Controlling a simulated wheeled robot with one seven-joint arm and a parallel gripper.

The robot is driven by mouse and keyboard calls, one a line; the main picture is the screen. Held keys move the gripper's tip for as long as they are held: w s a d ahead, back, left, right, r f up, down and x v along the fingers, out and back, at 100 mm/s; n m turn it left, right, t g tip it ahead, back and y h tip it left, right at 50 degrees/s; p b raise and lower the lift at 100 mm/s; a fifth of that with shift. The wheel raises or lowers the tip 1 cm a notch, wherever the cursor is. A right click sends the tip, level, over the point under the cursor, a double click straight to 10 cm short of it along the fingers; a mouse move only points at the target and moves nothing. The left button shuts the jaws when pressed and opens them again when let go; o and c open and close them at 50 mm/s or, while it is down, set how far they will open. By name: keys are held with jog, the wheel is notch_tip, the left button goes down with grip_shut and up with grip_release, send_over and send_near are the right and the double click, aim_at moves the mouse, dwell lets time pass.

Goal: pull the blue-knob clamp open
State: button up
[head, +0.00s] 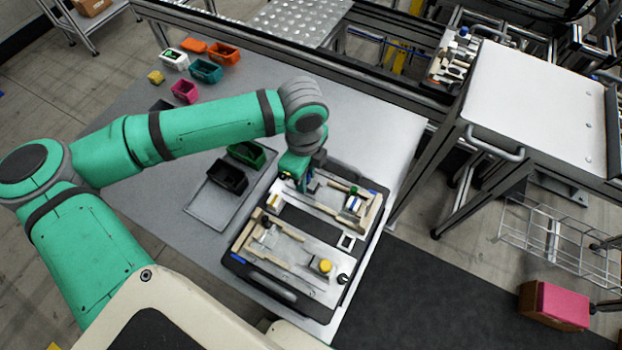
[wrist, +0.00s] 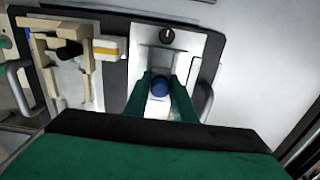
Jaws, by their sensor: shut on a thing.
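The blue knob (wrist: 160,86) of the clamp shows in the wrist view between the two green fingers of my gripper (wrist: 160,92), which is shut on it. The knob sits over a pale plate of the fixture, and the fingers hide part of the clamp around it. In the head view my gripper (head: 298,178) reaches down at the far left part of the dark pallet (head: 262,278). The blue knob cannot be made out there, behind the gripper. How far the clamp is open cannot be told.
The pallet also carries a yellow knob (head: 325,265), a green knob (head: 353,190) and pale wooden-looking blocks. A black bin (head: 228,176) and a green bin (head: 247,153) stand left of the pallet. Small coloured bins stand at the back left. The table right of the pallet is clear.

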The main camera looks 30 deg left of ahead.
jog(key=shift+a, duration=0.9)
jog(key=o, duration=0.8)
